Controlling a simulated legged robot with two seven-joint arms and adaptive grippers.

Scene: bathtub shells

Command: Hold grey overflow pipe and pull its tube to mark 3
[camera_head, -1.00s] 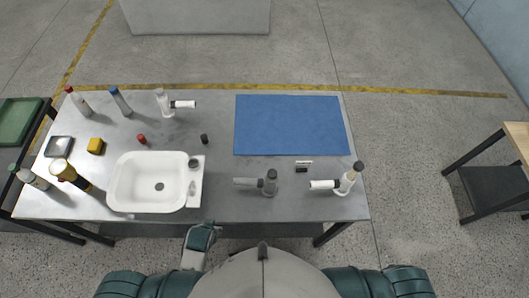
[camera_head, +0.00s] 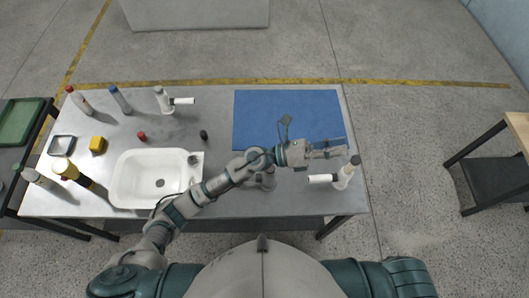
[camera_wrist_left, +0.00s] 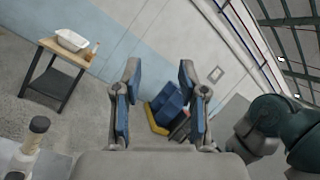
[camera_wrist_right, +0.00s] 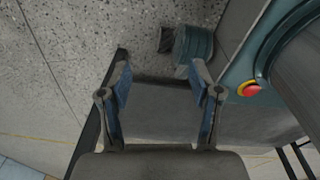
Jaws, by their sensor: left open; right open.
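The grey overflow pipe (camera_head: 267,181) stands near the front of the table and is mostly hidden under my left arm; its tube and marks cannot be made out. My left gripper (camera_head: 338,147) is open and empty above the table, right of the grey pipe and beside a white pipe. In the left wrist view its fingers (camera_wrist_left: 159,75) are spread with nothing between them. My right gripper (camera_wrist_right: 160,75) shows only in its own wrist view, open and empty, with floor and a dark edge beyond.
A white pipe (camera_head: 346,174) with a dark cap stands at the right front, close to my left gripper. Another white pipe (camera_head: 164,101) stands at the back left. A white basin (camera_head: 123,181), bottles and small parts fill the left. The blue mat (camera_head: 258,112) is clear at its back.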

